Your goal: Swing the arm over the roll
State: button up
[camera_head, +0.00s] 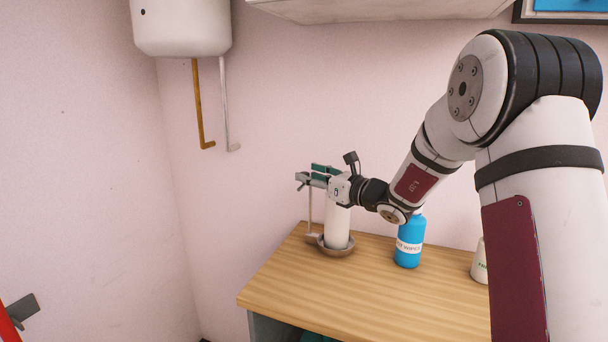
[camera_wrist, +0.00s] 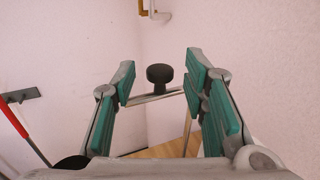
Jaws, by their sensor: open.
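The white roll (camera_head: 337,228) stands upright on a round brownish-grey base (camera_head: 322,247) at the back left of the wooden table in the head view. A thin upright rod (camera_head: 309,215) shows just left of it. My gripper (camera_head: 310,178) is level, at the height of the roll's top, and hides that top. Its teal-padded fingers point left. In the wrist view, my gripper (camera_wrist: 160,80) is open, with a dark round knob (camera_wrist: 160,74) and a thin bar showing between the fingers. I cannot tell whether anything touches them. The roll's body is not clear in that view.
A blue bottle (camera_head: 410,243) stands on the wooden table (camera_head: 350,291) right of the roll, below my forearm. A white container (camera_head: 480,264) is farther right, partly hidden by my arm. The table's front left is clear. A white tank (camera_head: 182,25) hangs on the wall above left.

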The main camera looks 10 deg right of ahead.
jog(key=shift+x, duration=1.4)
grip_shut()
